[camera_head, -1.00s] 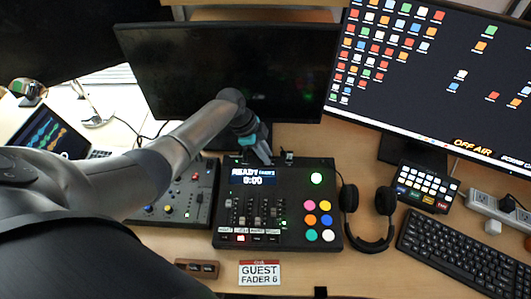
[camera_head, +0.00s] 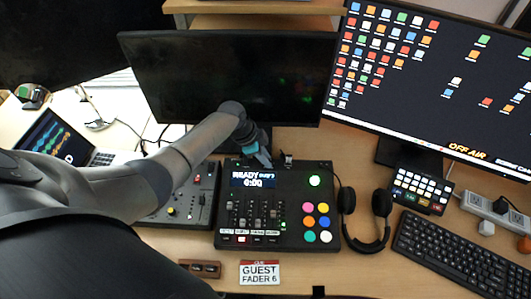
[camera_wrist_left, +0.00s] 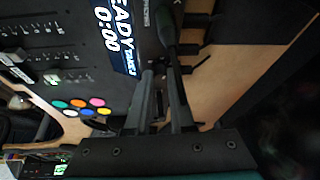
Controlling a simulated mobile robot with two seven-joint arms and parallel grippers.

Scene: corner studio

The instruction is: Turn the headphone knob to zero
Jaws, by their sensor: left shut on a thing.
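The black audio console (camera_head: 325,235) lies on the desk with a screen (camera_head: 253,179) reading READY and 0:00, faders and coloured pads. My left gripper (camera_head: 263,158) reaches down to the console's back edge, above the screen. In the left wrist view my left gripper (camera_wrist_left: 160,72) has its two fingers close together beside the screen, shut on a small dark part there. That part is mostly hidden by the fingers, and I cannot read its label or its setting. The headphones (camera_head: 365,222) lie on the desk right of the console. My right gripper is not in view.
A smaller mixer (camera_head: 198,205) sits close left of the console, partly under my left arm. A dark monitor (camera_head: 230,75) stands right behind. A keyboard (camera_head: 450,250), a button pad (camera_head: 422,190) and a GUEST FADER 6 card (camera_head: 260,272) lie around. Bare desk shows in front.

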